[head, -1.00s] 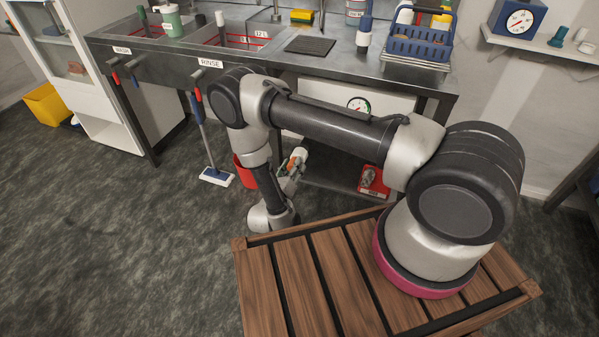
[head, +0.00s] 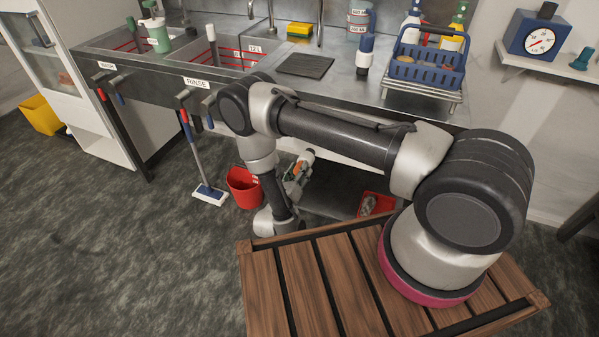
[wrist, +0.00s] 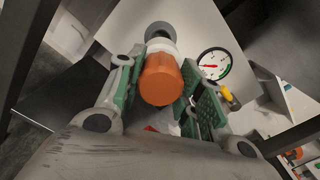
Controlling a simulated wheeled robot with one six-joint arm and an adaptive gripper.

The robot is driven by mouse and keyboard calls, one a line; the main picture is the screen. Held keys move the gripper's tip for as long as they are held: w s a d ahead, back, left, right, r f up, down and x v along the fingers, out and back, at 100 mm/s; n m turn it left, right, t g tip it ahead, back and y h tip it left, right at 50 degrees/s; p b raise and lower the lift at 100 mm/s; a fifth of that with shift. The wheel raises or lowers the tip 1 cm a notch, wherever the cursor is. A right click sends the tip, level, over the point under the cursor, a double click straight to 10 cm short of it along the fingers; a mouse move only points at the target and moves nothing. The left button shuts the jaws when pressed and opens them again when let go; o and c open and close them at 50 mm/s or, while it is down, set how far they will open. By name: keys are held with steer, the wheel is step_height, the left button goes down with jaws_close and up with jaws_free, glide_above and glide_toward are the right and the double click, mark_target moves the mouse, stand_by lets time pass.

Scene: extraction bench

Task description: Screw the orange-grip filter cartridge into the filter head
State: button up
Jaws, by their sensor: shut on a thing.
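The filter cartridge has an orange grip (wrist: 161,80) and a white collar (wrist: 162,45), seen in the wrist view. My gripper (wrist: 163,88) is shut on it, with green pads on either side of the orange grip. Beyond the cartridge is a dark grey round fitting (wrist: 159,30), which looks like the filter head. It lines up closely with the cartridge, but I cannot tell whether they touch. In the head view, my gripper (head: 294,181) is low under the bench front, with the cartridge (head: 301,164) pointing up and right. The filter head is hidden there.
A pressure gauge (wrist: 213,65) is just right of the cartridge. The sink bench (head: 340,85) overhangs this area. A red bucket (head: 243,188) stands left of my gripper, with a mop (head: 208,193) beyond it. A red tray (head: 376,205) lies on the lower shelf at right.

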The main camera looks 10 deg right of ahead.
steer(key=shift+w+d, duration=0.2)
steer(key=shift+w, duration=0.05)
steer(key=shift+s, duration=0.1)
steer(key=shift+w+d, duration=0.4)
steer(key=shift+w, duration=0.1)
steer(key=shift+x, duration=2.25)
steer(key=shift+x, duration=1.8)
steer(key=shift+a, duration=0.1)
